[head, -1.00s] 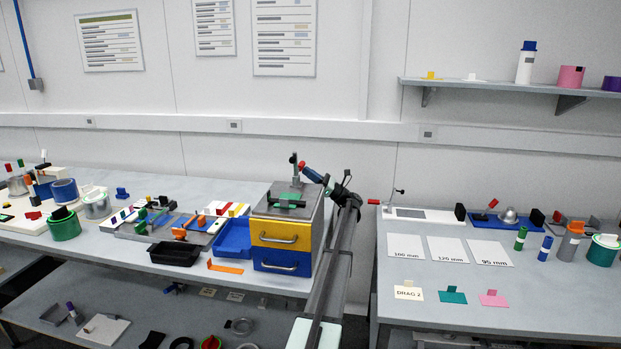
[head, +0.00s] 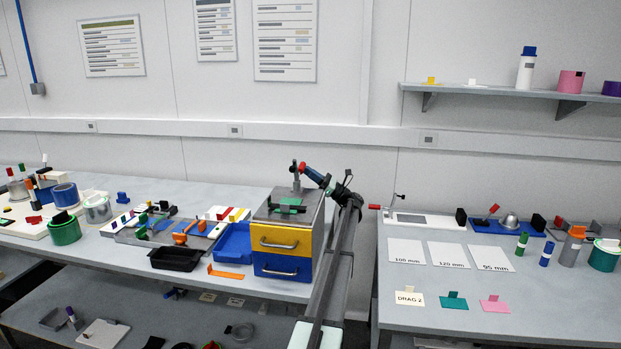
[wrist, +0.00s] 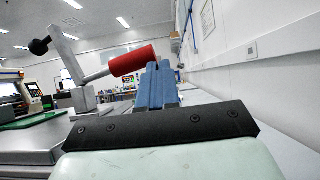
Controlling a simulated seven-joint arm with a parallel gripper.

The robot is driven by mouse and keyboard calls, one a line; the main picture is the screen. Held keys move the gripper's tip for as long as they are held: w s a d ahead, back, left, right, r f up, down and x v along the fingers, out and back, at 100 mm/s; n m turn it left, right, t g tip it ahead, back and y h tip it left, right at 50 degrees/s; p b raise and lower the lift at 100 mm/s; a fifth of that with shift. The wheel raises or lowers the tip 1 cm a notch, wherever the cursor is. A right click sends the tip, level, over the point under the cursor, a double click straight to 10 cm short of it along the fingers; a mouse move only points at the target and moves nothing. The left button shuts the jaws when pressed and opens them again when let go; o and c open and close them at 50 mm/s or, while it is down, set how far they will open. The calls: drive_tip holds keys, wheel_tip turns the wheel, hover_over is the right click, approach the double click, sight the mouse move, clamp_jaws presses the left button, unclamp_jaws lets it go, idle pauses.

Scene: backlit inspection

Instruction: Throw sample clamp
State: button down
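The sample clamp (head: 296,180) looks like a grey upright post on top of the drawer cabinet (head: 287,236), with a red handle (head: 303,167) pointing right. In the wrist view the clamp's red handle (wrist: 132,60) sticks out toward my fingers, and a black knob (wrist: 39,46) sits at its upper left. My gripper (head: 313,173) is at the handle's free end. In the wrist view my gripper's blue fingers (wrist: 162,66) lie side by side, shut, with their tips at the handle's right end. I cannot tell whether they touch it.
The cabinet has yellow and blue drawers. A blue tray (head: 232,244) and a black tray (head: 175,259) lie left of it. A gap separates this bench from the right table, where a red-handled fixture (head: 420,217) and white cards stand. A wall shelf (head: 510,91) is above.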

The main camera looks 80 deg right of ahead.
drive_tip(key=a+r+n+y, duration=0.2)
drive_tip(key=a+r, duration=0.3)
drive_tip(key=r, duration=0.6)
drive_tip(key=shift+a+n, duration=0.3)
drive_tip(key=shift+r, duration=0.1)
idle(0.5)
drive_tip(key=s+d+f, duration=0.1)
drive_tip(key=s+d, duration=0.8)
drive_tip(key=shift+d+f, duration=0.15)
drive_tip(key=shift+f, duration=0.15)
